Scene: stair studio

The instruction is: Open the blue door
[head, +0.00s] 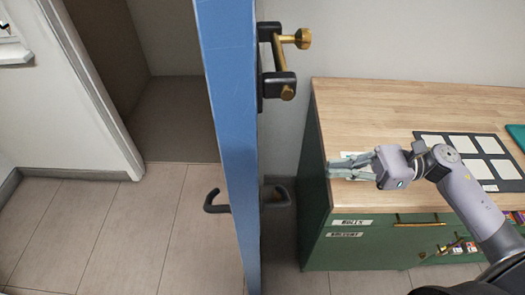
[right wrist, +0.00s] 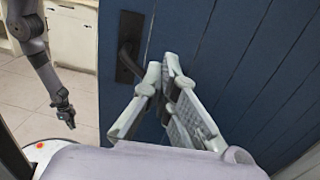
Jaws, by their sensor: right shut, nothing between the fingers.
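The blue door (head: 225,120) stands edge-on to me in the head view, with an open doorway to its left. A dark lever handle (head: 217,203) sticks out on its left side low in the view. In the right wrist view the dark blue planked door face (right wrist: 220,40) shows a black handle and plate (right wrist: 128,58). My right gripper (head: 330,168) is shut and empty, to the right of the door in the head view. Its fingertips (right wrist: 163,68) appear close beside the handle in the wrist view; contact cannot be told. My left gripper (right wrist: 67,115) hangs at the left there, its jaws too small to judge.
A green cabinet (head: 318,215) with a wooden top (head: 370,105) stands right of the door, below my right arm. A brass knob on black brackets (head: 283,65) sits beside the door edge. Tiled floor (head: 90,230) is clear at the left.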

